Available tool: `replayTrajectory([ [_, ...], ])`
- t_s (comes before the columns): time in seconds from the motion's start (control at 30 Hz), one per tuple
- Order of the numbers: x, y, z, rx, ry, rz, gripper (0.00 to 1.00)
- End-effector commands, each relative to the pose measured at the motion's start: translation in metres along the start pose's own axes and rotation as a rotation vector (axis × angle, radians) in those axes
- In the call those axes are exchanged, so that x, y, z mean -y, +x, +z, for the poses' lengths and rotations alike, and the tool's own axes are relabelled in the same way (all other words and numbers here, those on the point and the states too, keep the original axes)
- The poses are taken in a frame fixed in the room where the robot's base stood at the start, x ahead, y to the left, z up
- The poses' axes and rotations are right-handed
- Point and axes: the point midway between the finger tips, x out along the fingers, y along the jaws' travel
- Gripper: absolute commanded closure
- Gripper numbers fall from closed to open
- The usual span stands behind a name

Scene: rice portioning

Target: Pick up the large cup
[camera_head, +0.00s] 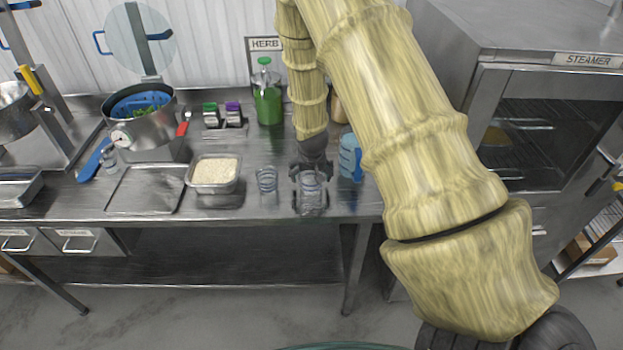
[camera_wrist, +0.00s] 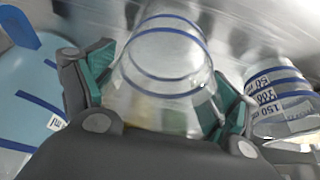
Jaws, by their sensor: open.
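A large clear cup with blue rings (camera_head: 311,197) stands near the front edge of the steel table. In the wrist view, the large cup (camera_wrist: 168,62) fills the space between my fingers. My gripper (camera_head: 312,172) is open around it, with one finger on each side; the wrist view shows my gripper's green-padded fingers (camera_wrist: 160,92). I cannot tell whether the pads touch the glass.
A smaller clear marked cup (camera_head: 266,180) stands just left, also in the wrist view (camera_wrist: 282,98). A blue jug (camera_head: 350,158) stands close on the right, also in the wrist view (camera_wrist: 28,95). A rice tray (camera_head: 214,188) and an empty tray (camera_head: 145,190) lie further left.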

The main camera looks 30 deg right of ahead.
Motion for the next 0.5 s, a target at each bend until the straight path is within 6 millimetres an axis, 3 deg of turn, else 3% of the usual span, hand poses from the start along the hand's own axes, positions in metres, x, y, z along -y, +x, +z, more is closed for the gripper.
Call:
replayTrajectory([
  [0.23,-0.0001,0.0007,0.0001,0.0,0.0,0.0,0.15],
  [0.43,-0.0003,0.0006,0.0002,0.0,0.0,0.0,0.51],
  [0.5,-0.0003,0.0006,0.0002,0.0,0.0,0.0,0.54],
])
